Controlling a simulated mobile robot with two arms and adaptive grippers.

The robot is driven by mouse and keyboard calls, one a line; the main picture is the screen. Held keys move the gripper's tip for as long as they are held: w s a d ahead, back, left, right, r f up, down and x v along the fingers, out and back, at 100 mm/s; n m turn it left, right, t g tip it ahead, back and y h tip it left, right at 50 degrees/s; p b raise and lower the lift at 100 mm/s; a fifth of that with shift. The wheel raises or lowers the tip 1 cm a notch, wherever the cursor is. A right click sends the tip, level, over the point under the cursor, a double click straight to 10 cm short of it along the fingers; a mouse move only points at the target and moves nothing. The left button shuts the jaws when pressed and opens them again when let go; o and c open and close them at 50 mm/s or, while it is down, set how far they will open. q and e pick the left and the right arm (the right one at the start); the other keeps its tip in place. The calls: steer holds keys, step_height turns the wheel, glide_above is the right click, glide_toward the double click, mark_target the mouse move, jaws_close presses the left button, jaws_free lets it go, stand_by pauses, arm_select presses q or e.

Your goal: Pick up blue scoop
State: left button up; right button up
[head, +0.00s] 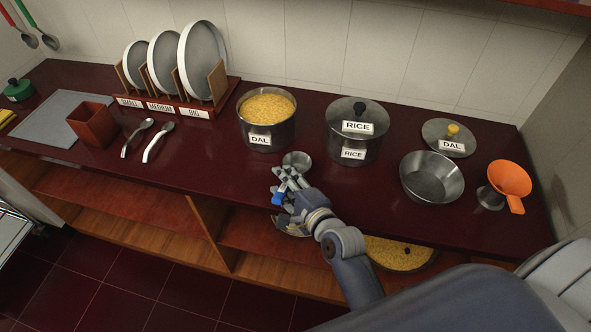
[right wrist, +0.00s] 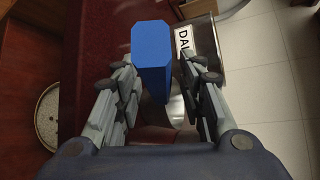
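The blue scoop has a blue handle (head: 278,199) and a round metal bowl (head: 297,161), near the counter's front edge below the dal pot. My right gripper (head: 287,180) is at the scoop, with its fingers over the handle area. In the right wrist view the blue handle (right wrist: 152,55) stands between the two fingers, with a gap visible on the right side. The right gripper (right wrist: 158,80) looks open there. Part of the metal bowl (right wrist: 177,110) shows behind the handle. My left gripper is not in view.
A pot of dal (head: 266,136) and a lidded rice pot (head: 357,148) stand just behind. An empty metal bowl (head: 432,190), a dal lid (head: 449,151) and an orange funnel (head: 509,178) are to the right. Two spoons (head: 158,142) lie left. The counter between spoons and scoop is clear.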

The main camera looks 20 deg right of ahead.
steer(key=shift+c, duration=0.4)
jaws_close()
steer(key=shift+r, duration=0.1)
steer(key=shift+r+p, duration=0.7)
steer(key=shift+p, duration=0.3)
step_height(320, 180, up, 3)
steer(key=p, duration=0.3)
steer(key=shift+f, duration=0.2)
steer(key=s+p, duration=0.3)
steer(key=s, duration=1.3)
steer(key=shift+a+r+p, duration=0.2)
steer(key=shift+r+p, duration=0.15)
steer(key=shift+r, duration=0.1)
